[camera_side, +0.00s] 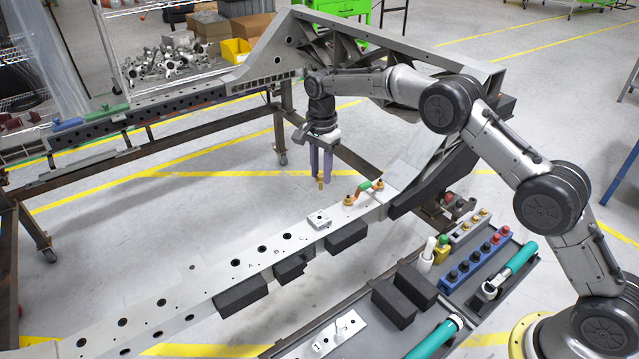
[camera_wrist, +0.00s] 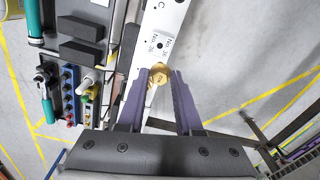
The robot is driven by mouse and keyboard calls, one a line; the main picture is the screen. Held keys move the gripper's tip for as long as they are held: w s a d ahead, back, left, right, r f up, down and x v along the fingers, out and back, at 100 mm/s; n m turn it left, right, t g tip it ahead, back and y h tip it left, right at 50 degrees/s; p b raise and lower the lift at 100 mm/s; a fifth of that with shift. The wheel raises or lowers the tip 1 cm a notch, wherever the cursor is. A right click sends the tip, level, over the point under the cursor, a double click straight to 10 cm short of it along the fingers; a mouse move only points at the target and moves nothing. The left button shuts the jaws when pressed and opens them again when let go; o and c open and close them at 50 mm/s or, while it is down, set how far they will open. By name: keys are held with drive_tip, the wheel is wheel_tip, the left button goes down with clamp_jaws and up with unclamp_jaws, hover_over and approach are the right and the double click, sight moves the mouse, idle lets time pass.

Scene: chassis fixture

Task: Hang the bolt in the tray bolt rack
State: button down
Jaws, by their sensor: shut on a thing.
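My gripper (camera_side: 320,172) has purple fingers pointing down and is shut on a gold bolt (camera_side: 320,183). It holds the bolt in the air just behind the chassis beam (camera_side: 220,290). In the wrist view the round gold bolt head (camera_wrist: 159,74) sits between the fingertips of my gripper (camera_wrist: 160,78). A light grey rack (camera_side: 462,233) with several gold bolts stands in the tray (camera_side: 345,295) at the right, well away from my gripper. In the wrist view this rack (camera_wrist: 90,120) is partly hidden.
A blue rack (camera_side: 475,262) with red and dark knobs stands beside the grey rack. White, yellow and green items (camera_side: 432,250) and teal-handled tools (camera_side: 520,258) are close by.

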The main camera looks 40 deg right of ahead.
drive_tip(key=s+d+m, duration=0.1)
drive_tip(key=s+d, duration=0.2)
drive_tip(key=d, duration=0.8)
drive_tip(key=s+d+m, duration=0.2)
drive_tip(key=s+d, duration=0.2)
drive_tip(key=d, duration=0.8)
drive_tip(key=s+d+m, duration=0.2)
drive_tip(key=s+d, duration=1.2)
drive_tip(key=d, duration=0.1)
wheel_tip(320, 180, down, 23)
drive_tip(key=shift+d+f, duration=0.15)
drive_tip(key=shift+d, duration=0.05)
drive_tip(key=shift+w+f, duration=0.1)
drive_tip(key=shift+f, duration=1.75)
drive_tip(key=c, duration=0.5)
unclamp_jaws()
